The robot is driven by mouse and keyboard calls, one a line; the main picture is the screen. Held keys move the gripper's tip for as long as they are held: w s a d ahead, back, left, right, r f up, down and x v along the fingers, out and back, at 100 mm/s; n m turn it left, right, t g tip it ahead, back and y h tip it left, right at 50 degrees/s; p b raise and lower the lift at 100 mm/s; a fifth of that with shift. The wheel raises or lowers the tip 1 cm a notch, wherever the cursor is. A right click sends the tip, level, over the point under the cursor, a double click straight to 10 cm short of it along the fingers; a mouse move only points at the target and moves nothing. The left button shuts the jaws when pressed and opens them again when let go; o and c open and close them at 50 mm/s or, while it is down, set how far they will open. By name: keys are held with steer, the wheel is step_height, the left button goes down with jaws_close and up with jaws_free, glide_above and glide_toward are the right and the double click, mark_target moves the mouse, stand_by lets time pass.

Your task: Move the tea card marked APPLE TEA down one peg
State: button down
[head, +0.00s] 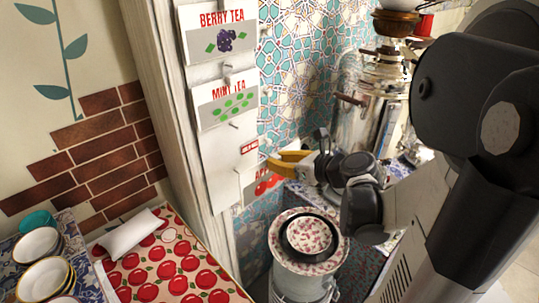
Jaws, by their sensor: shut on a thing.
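The APPLE TEA card (252,186) is white with red apples, and only part of its red lettering shows. It is below the MINT TEA card (226,102) at the right side of the white board (205,160). My gripper (275,165) reaches in from the right, its yellow fingers shut on the card's upper part. The fingers and arm hide much of the card. I cannot tell whether it still hangs on a peg. A peg (234,125) shows just below the MINT TEA card, and another (228,68) above it.
The BERRY TEA card (218,30) hangs at the top of the board. A small red label (249,147) is close to my fingers. Floral plates (309,238) sit on a pale canister below my gripper. A samovar (385,75) stands behind; bowls (44,280) stand at lower left.

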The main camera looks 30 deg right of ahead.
steer(key=w+a+f+b, duration=0.1)
steer(key=w+f+b, duration=0.3)
steer(key=f+b, duration=0.55)
steer(key=w+a+f+b, duration=0.1)
steer(key=w+f+b, duration=0.4)
steer(key=f+b, duration=0.5)
steer(key=shift+w+a+r+b, duration=0.1)
steer(key=shift+w+a+b, duration=0.15)
steer(key=shift+w, duration=0.9)
steer(key=shift+w+a+r+b, duration=0.15)
steer(key=shift+w+b, duration=0.15)
steer(key=shift+w, duration=0.8)
steer(key=shift+w+a+r+b, duration=0.1)
steer(key=shift+w+a+b, duration=0.15)
steer(key=shift+w, duration=0.9)
steer(key=shift+w+f+b, duration=0.5)
steer(key=shift+w+f, duration=0.1)
steer(key=c, duration=1.3)
jaws_free()
